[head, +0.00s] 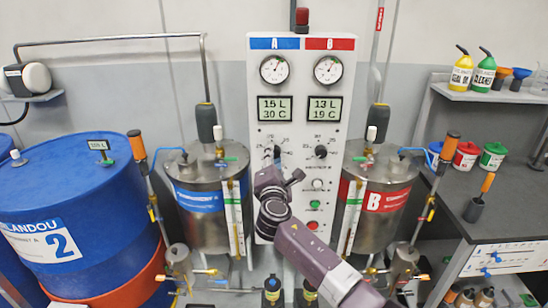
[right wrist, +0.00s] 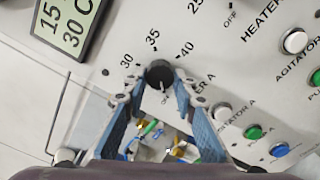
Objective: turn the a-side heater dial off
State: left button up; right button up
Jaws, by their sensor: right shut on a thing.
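The A-side heater dial is a small black knob (right wrist: 158,74) on the white control panel (head: 301,110), below the A display reading 15 L, 30 C. In the right wrist view, 30, 35 and 40 are printed around it. A pale mark shows on the knob's lower edge, near partly hidden lettering; its exact setting is hard to read. My right gripper (right wrist: 159,88) is shut on the knob, one fingertip on each side. In the head view the right gripper (head: 277,166) reaches the panel from below and partly hides the area under the dial. My left gripper is not in view.
The B-side dial (head: 321,152) is close on the right. Buttons, including a green one (head: 314,205), sit lower on the panel. Steel tanks A (head: 203,200) and B (head: 385,200) flank it. A blue drum (head: 75,200) stands left, a dark bench (head: 500,210) right.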

jog(key=o, duration=1.2)
jog(key=shift+a, duration=0.1)
jog(key=shift+c, duration=0.2)
jog(key=shift+s, duration=0.1)
jog(key=s, duration=1.1)
jog(key=shift+s, duration=0.4)
